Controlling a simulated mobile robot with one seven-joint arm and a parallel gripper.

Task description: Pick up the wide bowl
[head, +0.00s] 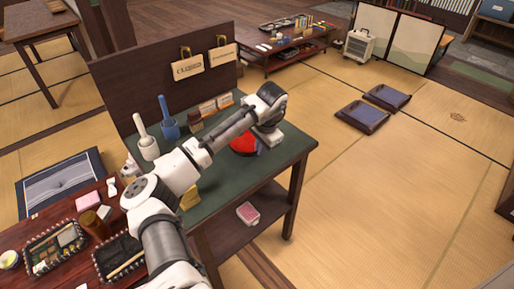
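A red, round thing (242,145), which looks like a bowl, sits on the green-topped table (232,182). My arm partly covers it, so I cannot see its full shape or tell whether it is the wide bowl. My arm reaches over the table, and my gripper (262,149) points down at the red thing's right side. The fingers are small and mostly hidden, so I cannot tell whether they are open or touch it.
A white mortar-like vessel (147,148) and a blue one (170,128) stand at the table's left, near small boxes (207,108) and an upright brown panel (160,85). A low table (30,240) holds trays at lower left. Tatami at right is clear around two cushions (362,116).

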